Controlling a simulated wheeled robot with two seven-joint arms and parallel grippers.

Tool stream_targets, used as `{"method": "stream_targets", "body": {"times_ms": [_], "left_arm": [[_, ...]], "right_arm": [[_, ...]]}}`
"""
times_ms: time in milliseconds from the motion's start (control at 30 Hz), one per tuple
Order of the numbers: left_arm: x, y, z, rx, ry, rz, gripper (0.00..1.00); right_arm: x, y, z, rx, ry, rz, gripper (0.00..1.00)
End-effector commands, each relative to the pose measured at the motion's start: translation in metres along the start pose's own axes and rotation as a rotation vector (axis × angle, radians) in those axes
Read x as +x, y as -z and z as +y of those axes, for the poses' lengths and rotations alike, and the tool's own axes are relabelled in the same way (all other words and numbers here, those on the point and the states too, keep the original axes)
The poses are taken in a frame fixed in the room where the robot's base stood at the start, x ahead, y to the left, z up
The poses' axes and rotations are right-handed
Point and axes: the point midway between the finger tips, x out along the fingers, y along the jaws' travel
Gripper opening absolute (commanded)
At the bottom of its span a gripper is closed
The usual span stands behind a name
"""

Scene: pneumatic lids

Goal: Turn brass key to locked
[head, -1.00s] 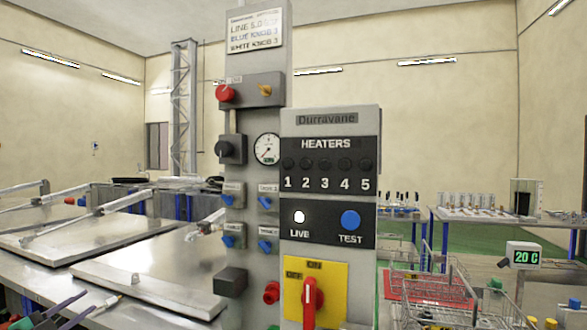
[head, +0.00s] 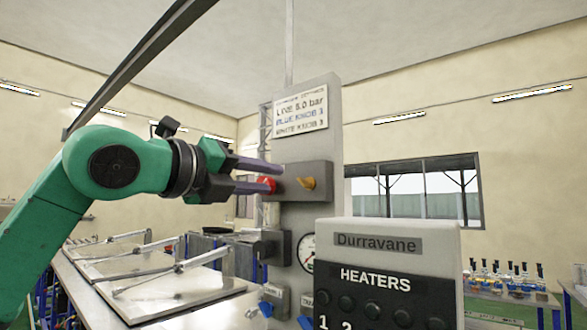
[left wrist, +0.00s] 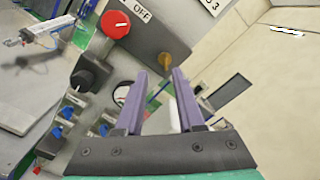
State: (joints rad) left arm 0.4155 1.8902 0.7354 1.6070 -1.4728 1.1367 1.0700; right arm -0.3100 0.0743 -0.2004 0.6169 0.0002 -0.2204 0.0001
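The brass key (head: 306,183) sticks out of a grey box (head: 322,172) high on the grey panel in the head view. A red knob (head: 266,184) sits on the same box to its left, partly hidden by my fingers. My left gripper (head: 268,175) is open, with two purple fingers pointing right towards the box. In the left wrist view the key (left wrist: 164,61) shows just beyond and between the fingertips (left wrist: 159,73). The fingers look apart from it. The red knob (left wrist: 115,24) is beside an OFF label. My right gripper is out of view.
Below the key are a black knob (left wrist: 90,73), a gauge (head: 307,251) and several blue valve handles. The Durravane heater box (head: 385,262) stands in front at lower right. A sign plate (head: 300,111) is above. Metal lids (head: 150,283) lie at left.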

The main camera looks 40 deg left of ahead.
Motion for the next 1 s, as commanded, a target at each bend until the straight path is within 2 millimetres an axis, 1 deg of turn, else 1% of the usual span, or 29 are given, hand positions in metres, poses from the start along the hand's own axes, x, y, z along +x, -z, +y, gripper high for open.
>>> {"method": "stream_targets", "body": {"times_ms": [33, 100, 200, 300, 400, 567, 600, 700, 1000], "left_arm": [[0.015, -0.003, -0.004, 0.0, -0.004, 0.007, 0.38], [0.032, -0.004, -0.004, 0.0, -0.003, 0.006, 0.38], [0.052, -0.003, -0.004, 0.0, -0.002, 0.004, 0.38], [0.064, -0.002, -0.002, -0.001, -0.001, 0.003, 0.38], [0.067, 0.0, 0.0, 0.0, 0.0, 0.002, 0.38], [0.068, 0.001, 0.0, -0.001, 0.001, 0.001, 0.38], [0.067, 0.001, 0.0, -0.001, 0.001, 0.001, 0.34], [0.067, 0.001, 0.001, -0.001, 0.001, 0.002, 0.0], [0.068, 0.001, 0.001, 0.004, -0.001, 0.004, 0.0]], "right_arm": [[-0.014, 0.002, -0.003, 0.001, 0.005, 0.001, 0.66], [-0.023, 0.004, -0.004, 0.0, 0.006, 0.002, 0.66], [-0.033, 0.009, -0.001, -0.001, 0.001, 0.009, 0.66], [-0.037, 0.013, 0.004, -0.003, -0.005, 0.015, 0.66], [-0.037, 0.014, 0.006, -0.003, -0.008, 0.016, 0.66], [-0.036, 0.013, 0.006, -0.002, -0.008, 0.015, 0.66], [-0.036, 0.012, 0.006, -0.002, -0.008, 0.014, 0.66], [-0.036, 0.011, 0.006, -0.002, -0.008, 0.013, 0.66], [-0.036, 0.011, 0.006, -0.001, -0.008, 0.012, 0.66]]}}
